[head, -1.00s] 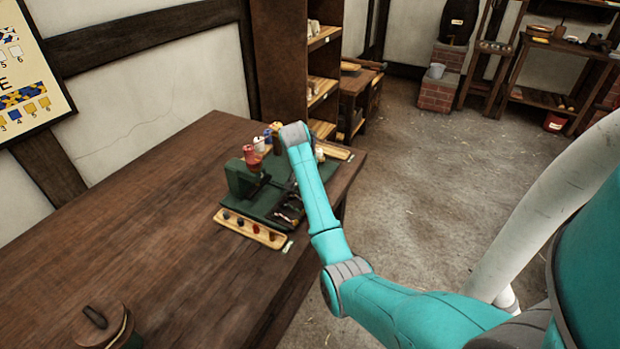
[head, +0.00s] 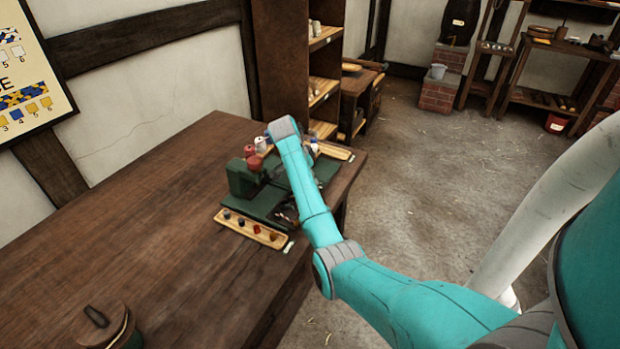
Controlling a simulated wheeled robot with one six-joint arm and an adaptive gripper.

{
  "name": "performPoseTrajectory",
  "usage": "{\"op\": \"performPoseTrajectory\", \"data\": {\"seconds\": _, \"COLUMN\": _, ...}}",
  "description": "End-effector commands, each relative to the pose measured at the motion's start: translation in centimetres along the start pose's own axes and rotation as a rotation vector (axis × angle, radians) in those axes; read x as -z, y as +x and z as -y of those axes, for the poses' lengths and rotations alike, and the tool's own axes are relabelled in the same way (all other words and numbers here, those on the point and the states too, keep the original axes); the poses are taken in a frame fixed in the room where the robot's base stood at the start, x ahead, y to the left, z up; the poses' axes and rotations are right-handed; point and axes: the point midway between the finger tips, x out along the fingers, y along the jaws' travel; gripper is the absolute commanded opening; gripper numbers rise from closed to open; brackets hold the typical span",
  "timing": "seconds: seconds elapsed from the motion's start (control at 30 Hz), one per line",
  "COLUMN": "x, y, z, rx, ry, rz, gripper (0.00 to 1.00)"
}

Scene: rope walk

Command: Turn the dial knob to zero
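I cannot make out a dial with a zero mark in the head view. A green machine (head: 242,181) with a flat green base stands near the table's far right corner, partly behind my arm. A dark part (head: 286,214) sits at its front right, too small to identify. A round brown-topped piece (head: 97,322) with a dark raised bar sits at the table's lower left; whether it is a dial is unclear. My teal arm reaches over the green base, its grey end joint at the machine's far side.
The wooden table (head: 150,230) is mostly bare left of the machine. A wooden tray (head: 250,229) with several small coloured pieces lies in front, and another tray (head: 334,151) lies behind. Coloured spools (head: 261,147) stand by the machine. A shelf (head: 280,60) rises behind the table.

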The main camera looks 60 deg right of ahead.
Motion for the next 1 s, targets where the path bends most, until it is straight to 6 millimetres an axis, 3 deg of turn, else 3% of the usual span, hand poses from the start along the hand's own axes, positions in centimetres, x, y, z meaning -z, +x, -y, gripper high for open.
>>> {"op": "performPoseTrajectory", "data": {"seconds": 0.3, "x": -0.1, "y": 0.1, "z": 0.0, "rx": -0.002, "ry": -0.001, "rz": 0.002, "gripper": 0.00}}
{"op": "performPoseTrajectory", "data": {"seconds": 0.33, "x": -0.1, "y": 0.1, "z": 0.0, "rx": -0.002, "ry": -0.001, "rz": 0.002, "gripper": 0.35}}
{"op": "performPoseTrajectory", "data": {"seconds": 0.43, "x": -0.1, "y": 0.1, "z": 0.0, "rx": -0.002, "ry": -0.001, "rz": 0.002, "gripper": 0.57}}
{"op": "performPoseTrajectory", "data": {"seconds": 0.77, "x": 0.0, "y": -0.2, "z": 0.0, "rx": 0.000, "ry": 0.000, "rz": 0.001, "gripper": 0.57}}
{"op": "performPoseTrajectory", "data": {"seconds": 1.0, "x": 0.0, "y": -3.2, "z": 0.1, "rx": 0.003, "ry": 0.001, "rz": -0.001, "gripper": 0.57}}
